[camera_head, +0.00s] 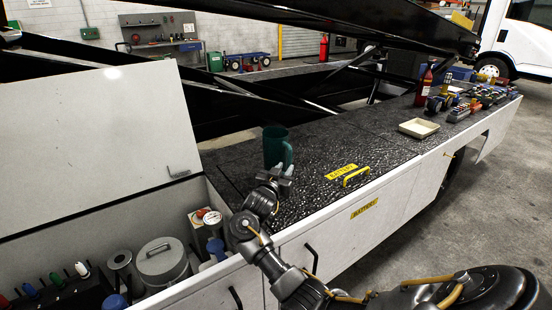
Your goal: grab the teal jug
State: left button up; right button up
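The teal jug (275,146) stands upright on the dark speckled deck of the loader, left of the picture's middle, with its handle on the right side. My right gripper (279,171) is at the near side of the jug, just in front of its base. Its fingers look apart, with nothing held between them. The gripper hides part of the jug's lower edge, and I cannot tell whether they touch. My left gripper is not in view.
An open compartment with a raised white lid (90,140) lies to the left, holding a metal canister (162,264) and several tools. A yellow handle (356,176) sticks up right of the jug. A cream tray (418,128) and a red extinguisher (424,86) stand farther right.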

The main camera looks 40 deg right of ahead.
aim_at(289, 161)
jog(key=x, duration=0.3)
jog(key=shift+w+d+f, duration=0.1)
jog(key=shift+w+f, duration=0.05)
jog(key=shift+f, duration=0.05)
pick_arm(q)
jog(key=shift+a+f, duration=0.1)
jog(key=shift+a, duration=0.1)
pick_arm(e)
jog(key=shift+r, duration=0.1)
